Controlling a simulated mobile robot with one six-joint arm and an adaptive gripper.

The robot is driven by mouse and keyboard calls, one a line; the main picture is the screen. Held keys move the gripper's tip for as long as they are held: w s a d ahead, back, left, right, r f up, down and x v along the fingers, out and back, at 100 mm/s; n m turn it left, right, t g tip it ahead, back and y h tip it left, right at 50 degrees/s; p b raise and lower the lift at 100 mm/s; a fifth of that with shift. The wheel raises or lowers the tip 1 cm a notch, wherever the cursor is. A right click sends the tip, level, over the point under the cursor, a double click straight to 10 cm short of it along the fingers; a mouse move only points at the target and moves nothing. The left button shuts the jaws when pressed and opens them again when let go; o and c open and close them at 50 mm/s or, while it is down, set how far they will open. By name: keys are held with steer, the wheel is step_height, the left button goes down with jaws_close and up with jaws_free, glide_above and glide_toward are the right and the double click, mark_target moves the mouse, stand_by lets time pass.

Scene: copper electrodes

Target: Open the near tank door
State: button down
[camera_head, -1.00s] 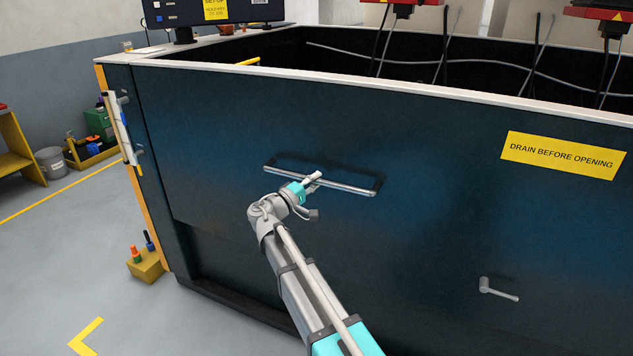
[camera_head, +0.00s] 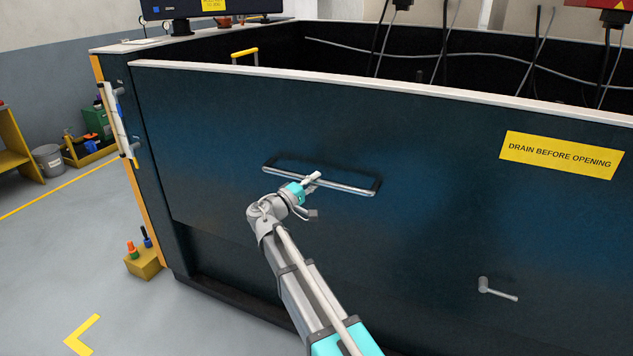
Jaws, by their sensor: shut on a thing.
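The near tank door (camera_head: 430,200) is a large dark blue panel with a pale top edge. Its left edge stands a little out from the tank's left corner post and rim (camera_head: 115,48), so a gap shows between them at the top left. A long metal bar handle (camera_head: 345,187) is fixed across the door's upper middle. My gripper (camera_head: 313,180) is shut on the middle of this bar. The fingertips are small here and partly hidden by the wrist.
A small lever (camera_head: 497,289) sits low on the door's right, below a yellow "DRAIN BEFORE OPENING" sign (camera_head: 562,155).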

step_height(320, 180, down, 39)
steer(key=b, duration=3.7)
steer(key=shift+s+b, duration=0.15)
steer(key=shift+b, duration=0.2)
steer(key=shift+a, duration=0.1)
steer(key=c, duration=0.6)
jaws_free()
steer(key=shift+o, duration=0.6)
